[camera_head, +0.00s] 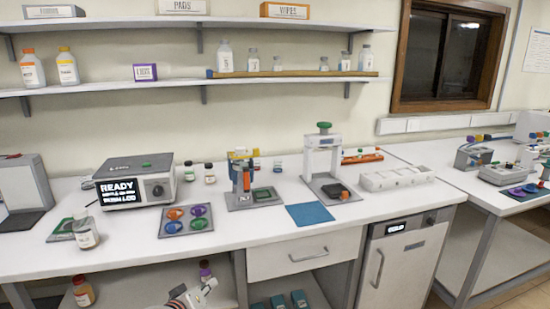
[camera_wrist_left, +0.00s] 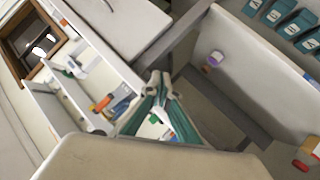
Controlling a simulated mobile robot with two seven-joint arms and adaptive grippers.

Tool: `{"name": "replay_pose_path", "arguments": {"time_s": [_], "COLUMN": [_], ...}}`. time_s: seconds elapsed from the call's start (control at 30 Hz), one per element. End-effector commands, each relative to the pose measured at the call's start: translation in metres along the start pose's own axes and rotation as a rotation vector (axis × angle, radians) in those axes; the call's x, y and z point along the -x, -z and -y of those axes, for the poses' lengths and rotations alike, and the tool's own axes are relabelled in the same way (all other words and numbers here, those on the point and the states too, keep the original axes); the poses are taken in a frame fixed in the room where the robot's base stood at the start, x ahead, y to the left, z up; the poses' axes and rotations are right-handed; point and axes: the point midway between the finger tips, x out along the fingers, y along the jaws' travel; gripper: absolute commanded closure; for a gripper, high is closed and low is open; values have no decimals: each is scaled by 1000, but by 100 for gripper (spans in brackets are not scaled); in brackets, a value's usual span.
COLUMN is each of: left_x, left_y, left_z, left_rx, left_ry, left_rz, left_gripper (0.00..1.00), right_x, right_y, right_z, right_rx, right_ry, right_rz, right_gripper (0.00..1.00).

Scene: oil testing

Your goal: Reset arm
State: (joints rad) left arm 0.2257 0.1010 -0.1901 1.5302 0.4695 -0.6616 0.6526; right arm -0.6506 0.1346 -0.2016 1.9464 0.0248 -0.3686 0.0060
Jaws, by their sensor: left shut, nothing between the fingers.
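My left gripper (camera_head: 203,287) shows at the bottom of the head view, in front of the bench and at the height of the lower shelf. In the left wrist view the fingertips of my left gripper (camera_wrist_left: 160,82) meet, with nothing between them. It touches no object that I can make out. My right gripper is in neither view.
The white bench (camera_head: 270,240) holds a display box (camera_head: 135,180), a tray of coloured dishes (camera_head: 186,220), two test stands, a blue mat (camera_head: 310,214) and a brown-labelled bottle (camera_head: 85,230). A drawer (camera_head: 300,257) and a cabinet (camera_head: 402,265) lie below. Lower-shelf bottles stand near my gripper.

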Motion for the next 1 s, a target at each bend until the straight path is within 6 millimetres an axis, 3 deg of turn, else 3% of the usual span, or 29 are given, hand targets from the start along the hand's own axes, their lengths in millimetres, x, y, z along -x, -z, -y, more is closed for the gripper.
{"name": "replay_pose_path", "arguments": {"time_s": [0.03,0.2,0.5,0.6,0.73,1.0], "left_x": [15,66,181,215,244,257], "left_y": [-31,-111,-223,-247,-264,-271], "left_z": [16,54,92,96,98,97], "left_rx": [-49,-236,-565,-655,-732,-773], "left_ry": [19,63,102,104,102,99], "left_rz": [16,52,136,161,182,189], "left_gripper": [100,100,100,100,100,100], "right_x": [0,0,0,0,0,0], "right_y": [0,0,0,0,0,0], "right_z": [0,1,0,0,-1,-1], "right_rx": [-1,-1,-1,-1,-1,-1], "right_ry": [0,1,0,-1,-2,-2], "right_rz": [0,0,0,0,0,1], "right_gripper": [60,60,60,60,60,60]}}
